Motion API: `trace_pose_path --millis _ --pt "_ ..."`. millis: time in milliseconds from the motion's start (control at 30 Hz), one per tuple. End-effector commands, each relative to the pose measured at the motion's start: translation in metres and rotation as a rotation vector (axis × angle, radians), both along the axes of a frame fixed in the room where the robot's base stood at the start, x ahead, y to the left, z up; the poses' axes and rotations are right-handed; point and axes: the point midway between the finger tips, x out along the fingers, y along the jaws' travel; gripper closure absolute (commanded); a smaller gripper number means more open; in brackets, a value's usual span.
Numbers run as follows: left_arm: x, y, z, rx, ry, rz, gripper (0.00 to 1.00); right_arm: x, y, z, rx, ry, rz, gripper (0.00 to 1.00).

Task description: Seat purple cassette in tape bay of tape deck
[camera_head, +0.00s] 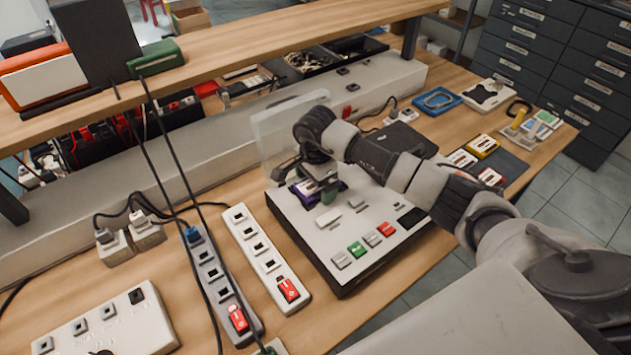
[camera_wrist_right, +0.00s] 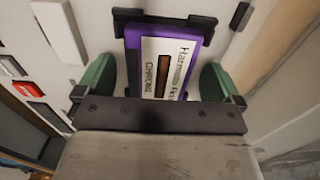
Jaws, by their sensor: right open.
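The purple cassette (camera_wrist_right: 186,40) with a white label lies in the dark-edged tape bay (camera_wrist_right: 122,20) of the tape deck (camera_wrist_right: 92,22). I cannot tell how deep it sits. In the head view the pale tape deck (camera_head: 352,245) stands on the bench, and a purple edge of the cassette (camera_head: 303,196) shows under my gripper. My right gripper (camera_head: 325,190) is open over the bay. In the wrist view its green fingers (camera_wrist_right: 157,84) stand on either side of the cassette, with gaps. The deck's clear lid (camera_head: 280,128) stands raised behind the bay. My left gripper is out of view.
Power strips (camera_head: 262,255) with red switches lie left of the deck, with black cables hanging over them. A shelf (camera_head: 250,38) runs above the back. More cassettes (camera_head: 482,146) lie on a dark mat at the right. Deck buttons (camera_head: 357,249) line its front.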

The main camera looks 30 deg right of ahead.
Motion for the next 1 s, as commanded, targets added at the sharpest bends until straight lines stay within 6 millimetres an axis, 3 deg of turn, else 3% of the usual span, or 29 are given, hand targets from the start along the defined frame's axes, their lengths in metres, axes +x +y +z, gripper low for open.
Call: trace_pose_path --millis 233,700,1000 --pt "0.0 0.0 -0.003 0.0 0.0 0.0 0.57 0.001 0.0 0.011 0.001 -0.004 0.001 0.03" --pt "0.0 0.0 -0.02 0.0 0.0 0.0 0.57 0.001 0.0 0.095 -0.001 -0.003 0.0 0.03" --pt "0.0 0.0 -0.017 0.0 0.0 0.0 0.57 0.0 0.0 0.115 -0.001 0.0 0.0 0.03"
